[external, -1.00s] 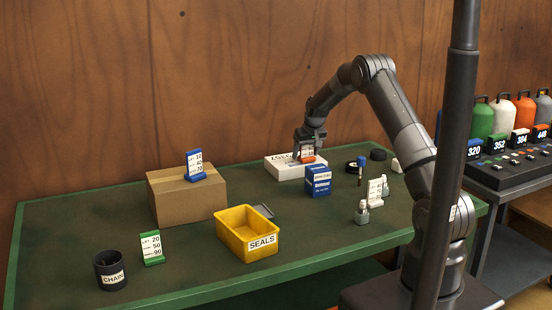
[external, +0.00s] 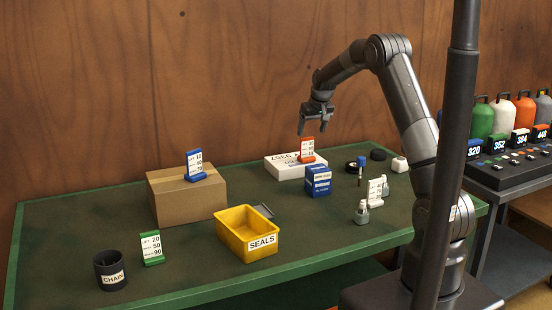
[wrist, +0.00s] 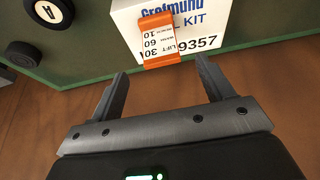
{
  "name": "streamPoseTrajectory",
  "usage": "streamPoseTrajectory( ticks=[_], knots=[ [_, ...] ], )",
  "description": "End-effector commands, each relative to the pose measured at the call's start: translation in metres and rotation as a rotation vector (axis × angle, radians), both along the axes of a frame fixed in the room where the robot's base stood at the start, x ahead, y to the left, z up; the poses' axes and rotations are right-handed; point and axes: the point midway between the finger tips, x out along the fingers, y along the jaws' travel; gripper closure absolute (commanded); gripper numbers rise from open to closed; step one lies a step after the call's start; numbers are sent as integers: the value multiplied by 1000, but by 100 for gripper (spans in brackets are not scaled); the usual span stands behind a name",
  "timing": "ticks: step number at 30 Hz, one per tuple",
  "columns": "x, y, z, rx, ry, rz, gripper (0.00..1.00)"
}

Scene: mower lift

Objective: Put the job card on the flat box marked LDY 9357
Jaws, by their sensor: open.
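The job card in an orange stand (external: 306,150) is upright on the flat white box (external: 284,170). In the wrist view the orange-framed card (wrist: 160,40) reads LIFT 30, 60, 10, and rests on the white box (wrist: 205,28). The box's print ends in 9357; the card hides the letters before it. My gripper (external: 316,131) is open and empty, above the card and apart from it. Its two spread fingers (wrist: 160,70) show in the wrist view with nothing between them.
A blue-stand card (external: 195,165) is on the cardboard box (external: 188,205). A green-stand card (external: 152,248), yellow SEALS bin (external: 240,240), CHAIN cup (external: 110,270) and blue carton (external: 318,181) stand on the green bench. Small bottles and a white card (external: 376,191) are at right.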

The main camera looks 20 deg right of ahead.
Motion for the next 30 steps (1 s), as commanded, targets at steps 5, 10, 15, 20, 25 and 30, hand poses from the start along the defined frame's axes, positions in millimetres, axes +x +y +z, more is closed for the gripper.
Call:
streamPoseTrajectory(
  ticks=[5,10,15,20,25,30],
  knots=[
    [-9,1,17,1,-3,-1,26],
    [-42,8,55,7,-14,-3,26],
    [-100,19,102,13,-27,-2,26],
    [-160,29,137,18,-40,-2,26],
    [-226,39,160,20,-51,-1,26],
    [-294,47,172,20,-64,2,26]
  ],
)
